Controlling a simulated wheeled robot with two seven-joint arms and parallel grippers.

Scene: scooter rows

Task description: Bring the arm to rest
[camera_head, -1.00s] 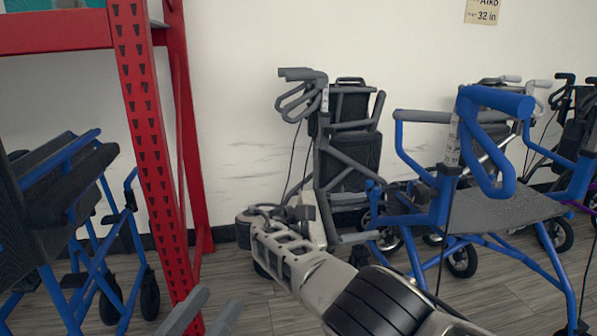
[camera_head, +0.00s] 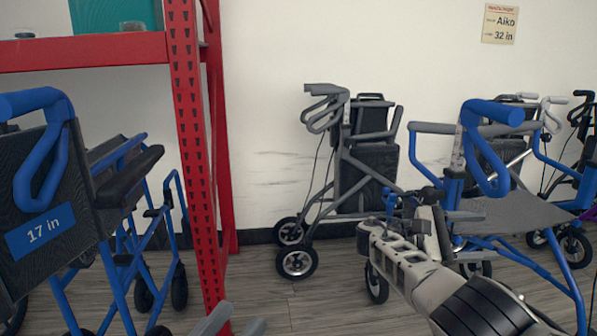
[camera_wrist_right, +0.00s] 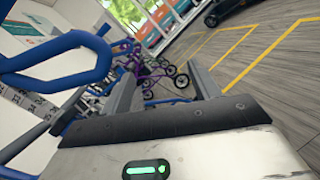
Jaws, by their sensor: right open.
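My right arm (camera_head: 430,285) reaches in from the bottom right of the head view, in front of the grey rollator and beside the blue-framed one. In the right wrist view my right gripper (camera_wrist_right: 165,90) is open, with a clear gap between its two grey fingers and nothing held. A blue looped handle (camera_wrist_right: 60,65) shows close to its left finger; I cannot tell whether they touch. My left gripper (camera_head: 232,322) shows only as two grey fingertips at the bottom edge of the head view. They are apart, with nothing visible between them.
A grey rollator (camera_head: 345,175) stands against the white wall. A blue-framed rollator (camera_head: 482,225) is at right, with others behind. A red rack post (camera_head: 192,160) stands left of centre, beside a blue walker (camera_head: 60,185) labelled 17 in. Wood floor (camera_head: 290,300) is open between.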

